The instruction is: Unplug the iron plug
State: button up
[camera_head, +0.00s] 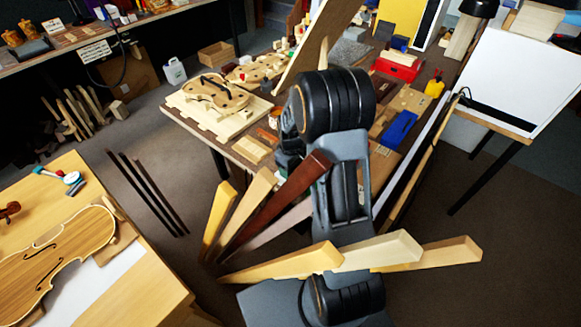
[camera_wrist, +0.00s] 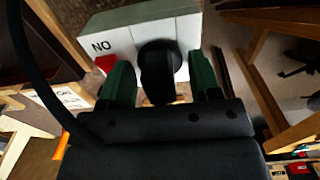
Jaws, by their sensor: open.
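The black iron plug (camera_wrist: 160,72) shows in the middle of the wrist view, against the face of a pale grey box (camera_wrist: 120,44). The box has the letters "NO" and a red part at its lower left. My gripper (camera_wrist: 161,80) is open, with one green finger on each side of the plug. A gap shows between the plug and each finger. The plug's pins and the socket holes are hidden. In the head view my arm covers the plug and box, and I cannot make out the iron there.
A black cable (camera_wrist: 38,70) curves down the left of the wrist view. In the head view, a cluttered workbench (camera_head: 182,118) stands behind my arm, with several wood strips (camera_head: 292,262) around the arm. A table with a violin body (camera_head: 50,257) is at the lower left.

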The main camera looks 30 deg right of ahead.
jog(key=c, duration=1)
